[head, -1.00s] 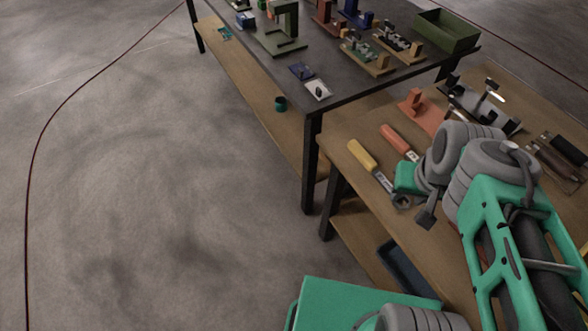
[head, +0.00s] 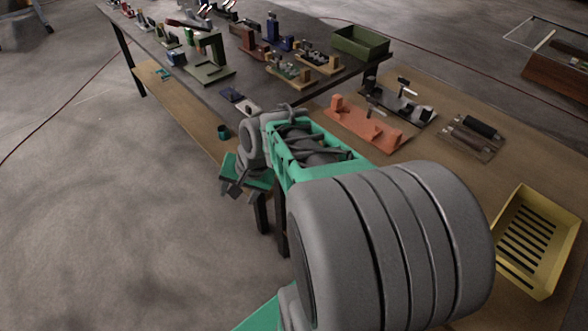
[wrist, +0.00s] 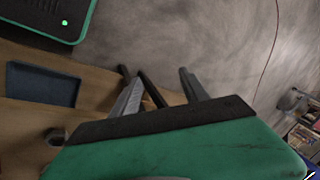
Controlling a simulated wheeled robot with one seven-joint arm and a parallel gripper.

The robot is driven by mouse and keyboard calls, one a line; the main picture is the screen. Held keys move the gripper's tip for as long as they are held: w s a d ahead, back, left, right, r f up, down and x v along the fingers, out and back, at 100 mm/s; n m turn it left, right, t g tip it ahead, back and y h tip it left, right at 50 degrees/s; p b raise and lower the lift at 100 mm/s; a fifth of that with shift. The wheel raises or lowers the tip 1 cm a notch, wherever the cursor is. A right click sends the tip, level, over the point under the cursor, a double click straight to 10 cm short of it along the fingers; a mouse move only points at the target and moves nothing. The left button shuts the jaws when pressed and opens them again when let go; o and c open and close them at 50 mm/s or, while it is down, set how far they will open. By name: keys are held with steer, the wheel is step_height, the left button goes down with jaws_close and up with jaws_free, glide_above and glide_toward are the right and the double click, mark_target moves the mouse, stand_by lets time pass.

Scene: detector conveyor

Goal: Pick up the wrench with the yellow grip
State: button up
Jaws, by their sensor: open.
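In the head view my gripper (head: 234,190) hangs open at the left edge of the near wooden table, with floor beyond it. In the wrist view my two fingers (wrist: 163,90) are spread, with nothing clearly held between them. I cannot make out the wrench with the yellow grip in either current view. My arm covers the near table's left corner, where the wrench lay in the earlier head frame. A small dark piece beside the gripper in the wrist view is too unclear to name.
A yellow slotted crate (head: 545,205) stands on the near table, right of an orange fixture (head: 362,125). The far dark table (head: 205,85) carries several fixtures and a green bin (head: 361,43). A blue tray (wrist: 42,84) shows in the wrist view. Floor is clear at left.

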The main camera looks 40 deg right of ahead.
steer(key=w+d+f+m+t+y+b, duration=0.1)
steer(key=w+d+f+m+t, duration=0.15)
steer(key=d+f+m, duration=0.55)
steer(key=s+d+m+t, duration=0.1)
steer(key=d+m+t, duration=0.1)
steer(key=d+m, duration=0.3)
steer(key=s+d+m+t+h, duration=0.1)
steer(key=s+d+m+t, duration=0.1)
steer(key=d+m, duration=0.4)
steer(key=s+d+m+t+h+b, duration=0.1)
steer(key=d+m+t, duration=0.1)
steer(key=d+m, duration=0.4)
steer(key=shift+s+r+m+t, duration=0.2)
steer(key=shift+s+m+t, duration=0.2)
steer(key=shift+m, duration=0.2)
steer(key=x, duration=0.7)
steer(key=shift+w+r, duration=0.1)
steer(key=shift+w, duration=0.2)
steer(key=shift+c, duration=0.2)
jaws_close()
